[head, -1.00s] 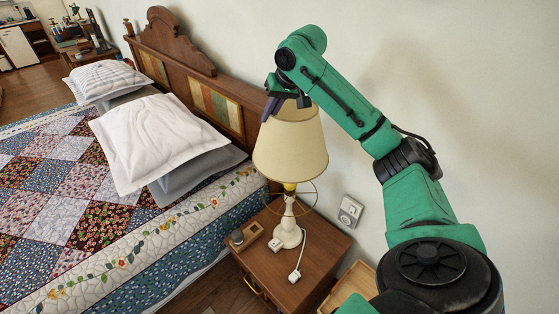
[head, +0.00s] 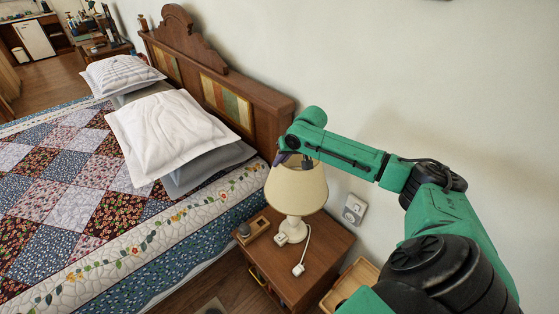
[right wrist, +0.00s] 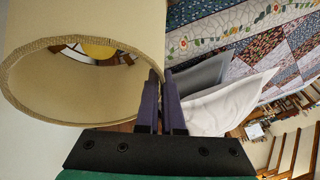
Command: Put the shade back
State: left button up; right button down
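The cream lampshade (head: 298,190) sits low around the top of the white table lamp (head: 293,228) on the nightstand (head: 325,250). The shade looks upright; its lower rim hides the bulb and wire ring. Whether it rests on the lamp's support cannot be seen. My right gripper (head: 288,158) is at the shade's upper left rim, fingers pointing down. In the right wrist view the fingers (right wrist: 161,105) are closed on the wall of the shade (right wrist: 115,25), at its braided rim. A yellow part shows inside the shade. My left gripper is out of view.
On the nightstand are a small wooden tray (head: 255,231) with a dark knob-like item and a white cord with a plug (head: 299,269). The bed (head: 130,215) with pillows (head: 168,132) is left; a wall socket (head: 353,209) is behind.

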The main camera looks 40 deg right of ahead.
jog(key=shift+f, duration=0.35)
jog(key=c, duration=1.1)
grip_release()
jog(key=shift+f, duration=0.1)
jog(key=shift+o, duration=0.2)
jog(key=shift+r, duration=0.45)
jog(key=b+v, duration=0.3)
jog(key=v, duration=0.9)
jog(key=shift+r, duration=0.15)
